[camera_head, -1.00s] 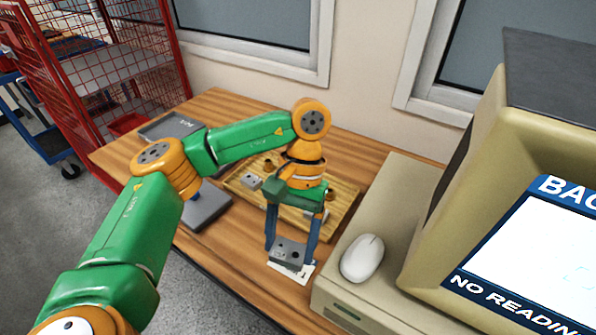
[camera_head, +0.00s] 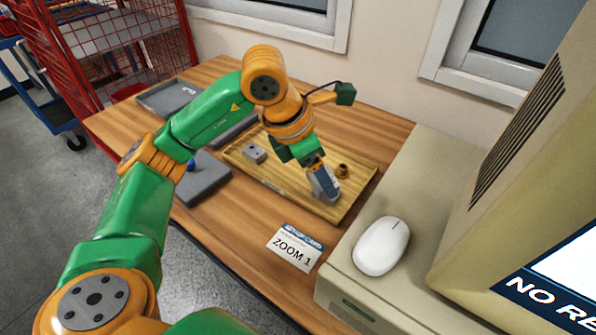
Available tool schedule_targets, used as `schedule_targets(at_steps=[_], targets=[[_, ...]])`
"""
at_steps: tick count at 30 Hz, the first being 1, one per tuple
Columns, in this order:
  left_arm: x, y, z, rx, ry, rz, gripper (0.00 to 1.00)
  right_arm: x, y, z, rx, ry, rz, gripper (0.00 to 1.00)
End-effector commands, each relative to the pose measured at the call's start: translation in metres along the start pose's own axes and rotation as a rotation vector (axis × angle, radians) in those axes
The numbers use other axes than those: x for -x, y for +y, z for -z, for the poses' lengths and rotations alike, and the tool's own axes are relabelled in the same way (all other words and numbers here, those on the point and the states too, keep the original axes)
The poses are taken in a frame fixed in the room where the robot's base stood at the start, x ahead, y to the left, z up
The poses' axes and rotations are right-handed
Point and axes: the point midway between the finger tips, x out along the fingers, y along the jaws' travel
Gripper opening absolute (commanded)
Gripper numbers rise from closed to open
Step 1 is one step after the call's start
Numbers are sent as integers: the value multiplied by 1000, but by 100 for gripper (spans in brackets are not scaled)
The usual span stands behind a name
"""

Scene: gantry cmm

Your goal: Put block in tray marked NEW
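My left gripper (camera_head: 322,184) points down over the right front part of the wooden tray (camera_head: 262,180). It is shut on a grey block (camera_head: 331,190), which is partly hidden by the fingers. I cannot tell whether this block touches the tray floor. Another grey block with holes (camera_head: 255,152) lies in the left part of the wooden tray. A dark grey tray (camera_head: 160,106) sits at the table's back left, with a small label too blurred to read. My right gripper is out of view.
A brass-coloured cylinder (camera_head: 342,171) stands in the wooden tray right of the gripper. A white card reading ZOOM 1 (camera_head: 294,249) lies at the front. A beige computer case (camera_head: 345,275) with a white mouse (camera_head: 381,246) borders the right. A red cage (camera_head: 110,50) stands back left.

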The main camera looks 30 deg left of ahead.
Motion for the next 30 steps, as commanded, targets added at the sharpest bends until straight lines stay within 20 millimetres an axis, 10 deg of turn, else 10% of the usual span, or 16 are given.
schedule_targets(at_steps=[9,21,30], targets=[[-2,19,-9,537,3,-220,12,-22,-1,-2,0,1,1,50],[-55,127,40,556,12,-224,12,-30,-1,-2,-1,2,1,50],[-96,151,63,549,11,-223,12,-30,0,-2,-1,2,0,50]])
